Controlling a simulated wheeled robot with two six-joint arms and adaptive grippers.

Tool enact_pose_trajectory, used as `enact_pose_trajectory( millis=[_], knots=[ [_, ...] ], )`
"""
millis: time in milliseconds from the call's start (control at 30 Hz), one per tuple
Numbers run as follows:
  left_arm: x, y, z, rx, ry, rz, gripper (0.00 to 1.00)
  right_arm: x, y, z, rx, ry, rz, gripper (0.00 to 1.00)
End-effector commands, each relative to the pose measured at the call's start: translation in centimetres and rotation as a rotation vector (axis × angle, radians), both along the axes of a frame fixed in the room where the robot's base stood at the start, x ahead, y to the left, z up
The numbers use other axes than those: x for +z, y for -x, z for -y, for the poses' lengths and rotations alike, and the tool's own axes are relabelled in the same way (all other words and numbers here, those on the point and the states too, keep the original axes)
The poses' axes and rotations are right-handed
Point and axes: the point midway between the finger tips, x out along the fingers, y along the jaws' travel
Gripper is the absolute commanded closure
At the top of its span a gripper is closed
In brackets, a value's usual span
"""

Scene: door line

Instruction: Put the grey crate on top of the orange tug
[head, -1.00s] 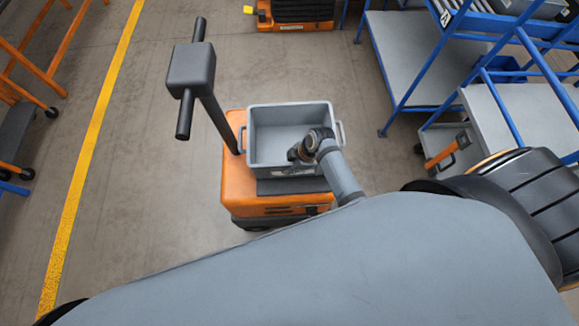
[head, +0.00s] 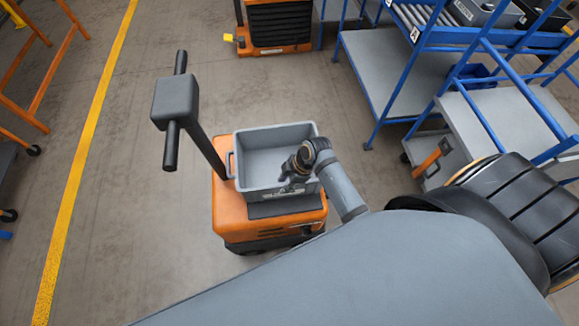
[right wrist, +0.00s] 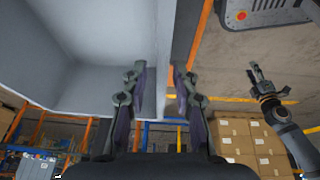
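The grey crate (head: 250,185) sits upright on the deck of the orange tug (head: 232,218) in the head view, behind its dark tiller. My right gripper (head: 287,181) is at the crate's near right part, by the near wall. In the right wrist view its fingers (right wrist: 161,80) stand apart, one on each side of the crate's wall, with the crate's inside (right wrist: 90,50) at left. A gap shows beside the wall. My left gripper (right wrist: 255,72) shows small at the right of that view, its fingers apart and empty. It is outside the head view.
Blue-framed racks and carts (head: 385,75) stand at the right. Another orange vehicle (head: 278,25) is at the back. Orange frames (head: 25,90) stand at the left, beyond a yellow floor line (head: 88,150). The floor left of the tug is clear.

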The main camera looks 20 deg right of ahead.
Motion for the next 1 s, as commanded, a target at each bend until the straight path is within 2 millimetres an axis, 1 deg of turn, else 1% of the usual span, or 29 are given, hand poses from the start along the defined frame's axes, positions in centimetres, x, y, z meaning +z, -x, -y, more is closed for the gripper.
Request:
enact_pose_trajectory(
  millis=[33,100,200,333,467,1000],
  knots=[
    [0.2,0.0,0.0,0.0,0.0,0.0,0.6,1.3,0.2,0.5,0.003,0.003,0.003,0.72],
    [0.3,0.0,0.0,0.0,0.0,0.0,0.6,2.8,0.4,1.1,0.001,0.004,0.003,0.72],
    [0.3,0.0,0.0,0.0,0.0,0.0,0.6,4.5,0.7,1.8,0.002,0.003,0.002,0.72],
    [0.4,0.0,0.0,0.0,0.0,0.0,0.6,5.8,1.0,2.2,0.001,0.001,0.0,0.72],
    [0.4,0.0,0.0,0.0,0.0,0.0,0.6,6.3,1.1,2.3,0.002,0.0,-0.001,0.72],
    [0.4,-0.1,0.0,0.0,0.0,0.001,0.6,6.2,1.1,2.3,0.001,-0.001,-0.002,0.72]
  ],
)
